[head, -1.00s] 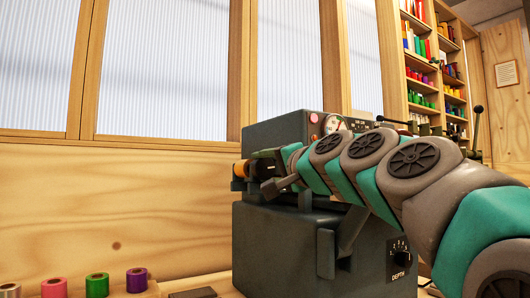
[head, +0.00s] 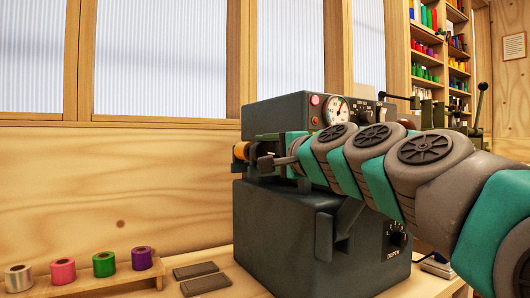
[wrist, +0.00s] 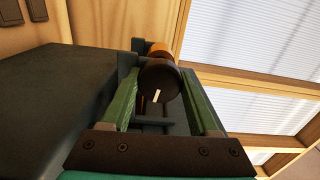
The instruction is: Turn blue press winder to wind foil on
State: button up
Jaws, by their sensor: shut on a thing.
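The press (head: 290,235) is a dark slate-blue machine on the bench, with a dial and a DEPTH knob. Its winder is a black round knob with a white mark, seen in the wrist view (wrist: 162,80). The white mark points down in that picture. An orange-gold foil roll (head: 240,151) sits at the press's left side; it also shows just behind the knob in the wrist view (wrist: 161,49). My gripper (wrist: 158,76) has its green fingers on both sides of the knob, shut on it. In the head view, my arm hides part of the press front.
Silver, pink, green and purple foil rolls (head: 104,264) stand on a wooden rack at the lower left. Two dark flat pads (head: 200,278) lie beside it. A wood wall with frosted windows is close behind. Shelves (head: 428,50) of coloured rolls stand at the right.

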jog(key=o, duration=1.4)
jog(key=shift+b+v, duration=0.3)
jog(key=shift+v, duration=3.6)
